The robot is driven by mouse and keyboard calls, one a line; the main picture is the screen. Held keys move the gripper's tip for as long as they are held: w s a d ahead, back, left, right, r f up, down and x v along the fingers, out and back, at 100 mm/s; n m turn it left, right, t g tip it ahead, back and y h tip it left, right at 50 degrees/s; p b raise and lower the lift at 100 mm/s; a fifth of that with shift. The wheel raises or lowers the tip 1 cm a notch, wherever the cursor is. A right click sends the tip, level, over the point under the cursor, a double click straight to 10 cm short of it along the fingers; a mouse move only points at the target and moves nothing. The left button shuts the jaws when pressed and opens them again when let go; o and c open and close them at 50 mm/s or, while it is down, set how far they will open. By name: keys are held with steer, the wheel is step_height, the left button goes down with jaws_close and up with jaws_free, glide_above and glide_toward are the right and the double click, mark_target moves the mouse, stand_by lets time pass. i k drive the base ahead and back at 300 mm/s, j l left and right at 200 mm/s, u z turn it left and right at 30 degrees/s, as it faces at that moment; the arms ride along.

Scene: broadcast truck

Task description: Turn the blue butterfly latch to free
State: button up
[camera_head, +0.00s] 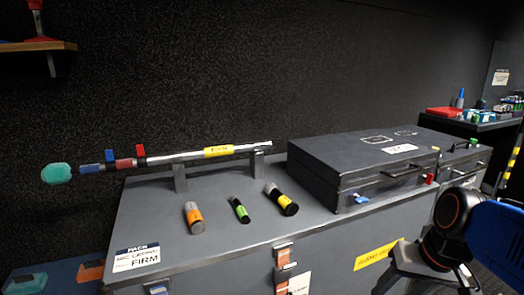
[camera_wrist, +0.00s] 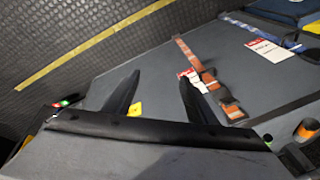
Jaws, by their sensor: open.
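A small blue latch (camera_head: 361,199) sits on the front of the dark grey case (camera_head: 345,165), near its left end; a red one (camera_head: 430,178) is near the right end. Another small blue fitting (camera_head: 157,288) shows at the bottom edge, on the front of the large grey trunk (camera_head: 225,235). I cannot tell whether either blue part is turned. My gripper (camera_wrist: 157,95) is open and empty in the wrist view, its two black fingers apart over grey surface. It touches no latch that I can see. In the head view my arm is at the lower right, before the trunk.
Orange fittings (camera_head: 283,258) with a white tag are on the trunk front; orange parts also show in the wrist view (camera_wrist: 207,78). Several banded cylinders (camera_head: 240,210) lie on the trunk top. A silver pole (camera_head: 200,154) rests on two stands behind them. A dark wall closes the back.

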mark_target(359, 199)
steer(key=k+l+u, duration=0.15)
steer(key=k+l, duration=0.65)
steer(key=k, duration=0.1)
